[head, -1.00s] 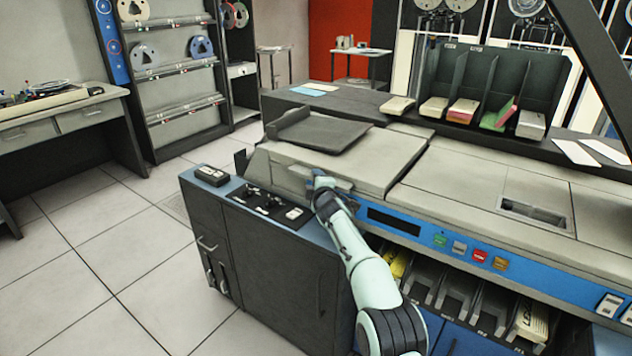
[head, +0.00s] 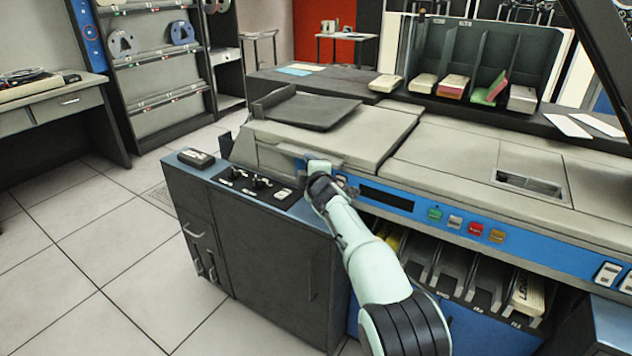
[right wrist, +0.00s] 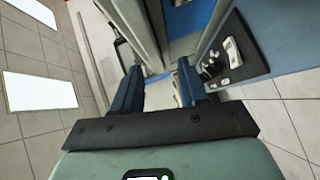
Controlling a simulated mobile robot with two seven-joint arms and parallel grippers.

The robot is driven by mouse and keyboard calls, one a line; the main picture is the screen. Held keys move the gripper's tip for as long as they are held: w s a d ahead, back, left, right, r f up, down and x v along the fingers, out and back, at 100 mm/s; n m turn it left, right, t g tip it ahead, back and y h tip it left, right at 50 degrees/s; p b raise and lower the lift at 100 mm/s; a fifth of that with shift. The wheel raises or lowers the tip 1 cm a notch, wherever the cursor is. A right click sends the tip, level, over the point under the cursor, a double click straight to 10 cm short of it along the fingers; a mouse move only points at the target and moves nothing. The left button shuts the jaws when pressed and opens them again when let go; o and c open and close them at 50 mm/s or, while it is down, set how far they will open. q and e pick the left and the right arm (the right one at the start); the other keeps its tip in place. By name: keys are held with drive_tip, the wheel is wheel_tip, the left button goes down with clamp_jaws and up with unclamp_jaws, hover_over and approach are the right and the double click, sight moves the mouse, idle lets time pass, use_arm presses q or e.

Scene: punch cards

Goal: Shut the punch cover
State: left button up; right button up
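The punch cover (head: 365,142) is the beige lid on the left part of the long machine, with a dark tray on top. It lies nearly level with the machine top, with a step along its right edge; I cannot tell if it is fully down. My right gripper (head: 316,164) is at the cover's front edge, above the blue front strip. In the right wrist view its two dark blue fingers (right wrist: 160,68) stand apart, with pale machine surfaces beyond them. Contact with the cover is unclear. My left gripper is not in view.
A dark side cabinet (head: 245,245) with a knob panel (head: 255,183) stands left of my arm. Coloured buttons (head: 455,222) line the blue strip, above card stackers (head: 480,275). A card rack (head: 480,65) stands behind. The tiled floor (head: 75,270) at left is clear.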

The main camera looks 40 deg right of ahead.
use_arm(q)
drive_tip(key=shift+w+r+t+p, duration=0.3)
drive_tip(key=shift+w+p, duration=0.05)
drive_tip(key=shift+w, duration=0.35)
use_arm(e)
drive_tip(key=v, duration=0.7)
drive_tip(key=shift+s, duration=0.15)
drive_tip(key=shift+r, duration=0.1)
